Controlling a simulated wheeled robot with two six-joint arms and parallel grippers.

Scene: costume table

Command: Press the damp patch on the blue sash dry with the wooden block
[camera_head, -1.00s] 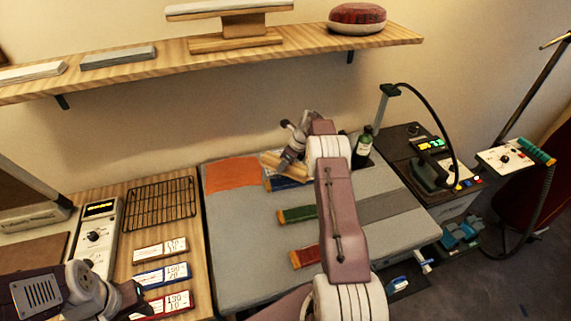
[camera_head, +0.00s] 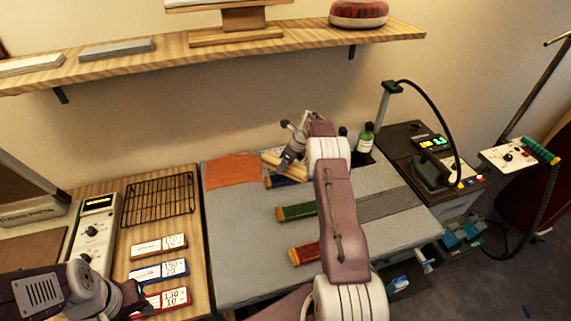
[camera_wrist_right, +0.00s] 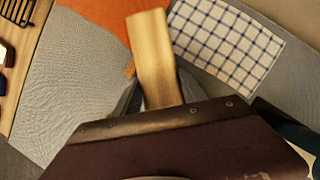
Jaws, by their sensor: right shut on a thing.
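The blue sash (camera_head: 287,182) lies near the back of the grey padded board (camera_head: 235,215), mostly hidden under my right gripper and arm. My right gripper (camera_head: 288,163) is shut on the pale wooden block (camera_head: 270,158), over the sash's left part. The block (camera_wrist_right: 157,60) sticks out of the jaws in the right wrist view. I cannot tell whether it touches the sash, and no damp patch can be made out. A green sash (camera_head: 297,211) and a red sash (camera_head: 305,253) lie nearer. My left gripper (camera_head: 132,299) is at the lower left, its opening unclear.
An orange cloth (camera_head: 233,170) lies left of the block. A checked cloth (camera_wrist_right: 228,42) shows in the wrist view. A green bottle (camera_head: 366,138) stands at the back right, near an iron (camera_head: 432,172). A wire rack (camera_head: 158,198) and label cards (camera_head: 160,272) are left.

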